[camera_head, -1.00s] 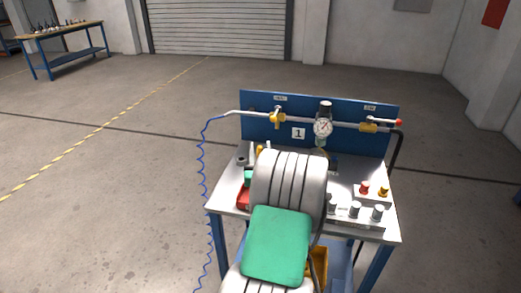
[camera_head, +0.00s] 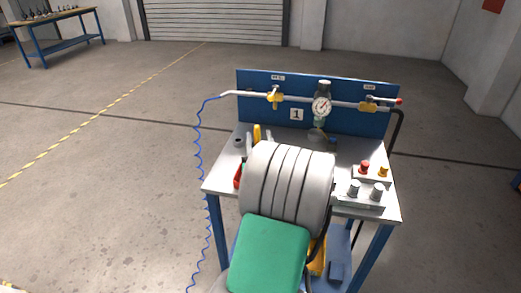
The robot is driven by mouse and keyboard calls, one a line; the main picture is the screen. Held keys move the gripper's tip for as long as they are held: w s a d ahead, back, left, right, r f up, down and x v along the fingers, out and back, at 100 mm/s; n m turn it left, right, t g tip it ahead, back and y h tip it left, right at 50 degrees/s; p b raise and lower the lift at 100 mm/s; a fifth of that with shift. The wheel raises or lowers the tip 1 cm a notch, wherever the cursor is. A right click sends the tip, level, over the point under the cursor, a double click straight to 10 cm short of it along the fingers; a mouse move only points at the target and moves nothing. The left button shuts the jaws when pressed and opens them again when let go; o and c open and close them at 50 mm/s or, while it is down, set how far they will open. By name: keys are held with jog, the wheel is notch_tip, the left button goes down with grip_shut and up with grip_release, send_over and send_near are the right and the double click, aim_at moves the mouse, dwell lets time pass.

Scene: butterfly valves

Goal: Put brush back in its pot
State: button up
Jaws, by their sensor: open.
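I cannot make out the brush in this view. A small grey round piece with a dark top (camera_head: 238,143) stands at the back left of the workbench (camera_head: 222,170); it may be the pot, but it is too small to tell. My own thick grey arm with a green cover fills the middle foreground and hides much of the bench top. My gripper does not show; the arm hides that area.
A blue panel (camera_head: 255,112) behind the bench carries a pipe, a gauge (camera_head: 321,106) and yellow valves. A yellow upright item (camera_head: 257,134) and a red item (camera_head: 238,176) are left of my arm. Knobs and red and yellow buttons (camera_head: 364,167) sit at right.

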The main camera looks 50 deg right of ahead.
jog(key=s+a+b, duration=0.1)
jog(key=s+a, duration=0.1)
jog(key=a, duration=0.1)
jog(key=shift+s, duration=0.35)
